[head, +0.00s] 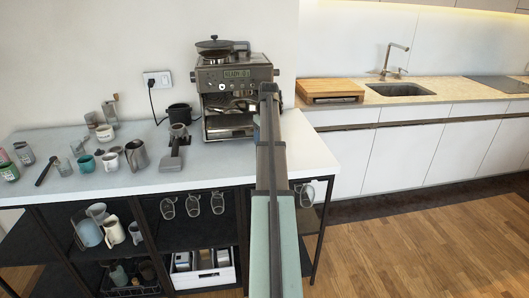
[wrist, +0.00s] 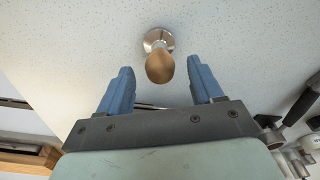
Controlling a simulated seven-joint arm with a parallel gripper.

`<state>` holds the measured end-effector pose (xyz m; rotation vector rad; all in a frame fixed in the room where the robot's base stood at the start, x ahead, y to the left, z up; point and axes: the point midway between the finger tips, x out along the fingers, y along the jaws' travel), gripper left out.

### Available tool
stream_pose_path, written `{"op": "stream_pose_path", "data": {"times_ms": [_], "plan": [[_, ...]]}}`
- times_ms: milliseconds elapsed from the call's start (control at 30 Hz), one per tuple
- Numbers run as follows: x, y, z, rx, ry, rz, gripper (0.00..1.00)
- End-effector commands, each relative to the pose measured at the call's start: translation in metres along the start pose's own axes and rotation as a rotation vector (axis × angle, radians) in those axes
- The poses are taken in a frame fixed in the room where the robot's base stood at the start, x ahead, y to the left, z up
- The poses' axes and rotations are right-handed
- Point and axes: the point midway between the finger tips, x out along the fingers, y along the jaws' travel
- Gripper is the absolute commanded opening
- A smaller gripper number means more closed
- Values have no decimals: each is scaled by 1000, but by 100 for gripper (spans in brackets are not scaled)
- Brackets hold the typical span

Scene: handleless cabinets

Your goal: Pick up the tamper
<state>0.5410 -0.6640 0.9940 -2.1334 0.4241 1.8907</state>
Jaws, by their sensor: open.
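The tamper (wrist: 160,68) has a rounded wooden handle and a shiny metal base. In the wrist view it stands on a pale speckled counter (wrist: 70,45), top centre. My gripper (wrist: 160,64) is open, with its two blue fingers apart. The handle shows in the gap between the fingertips, and neither finger appears to touch it. The depth between the fingers and the handle is hard to judge. In the head view I cannot make out the tamper; my arm covers part of the counter beside the espresso machine.
In the head view an espresso machine (head: 232,92) stands at the back of the counter. A portafilter stand (head: 174,150), a steel pitcher (head: 137,155) and several cups are to its left. In the wrist view, dark handles and cups crowd the lower right.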

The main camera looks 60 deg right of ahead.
Motion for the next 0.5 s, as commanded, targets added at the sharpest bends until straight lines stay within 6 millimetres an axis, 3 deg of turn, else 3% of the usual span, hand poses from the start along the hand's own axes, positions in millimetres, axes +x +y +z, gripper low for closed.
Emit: {"op": "stream_pose_path", "data": {"times_ms": [200,400,500], "plan": [[24,0,0,0,0,0,66],[24,0,-1,0,0,0,66],[24,0,-1,0,0,0,58]]}}
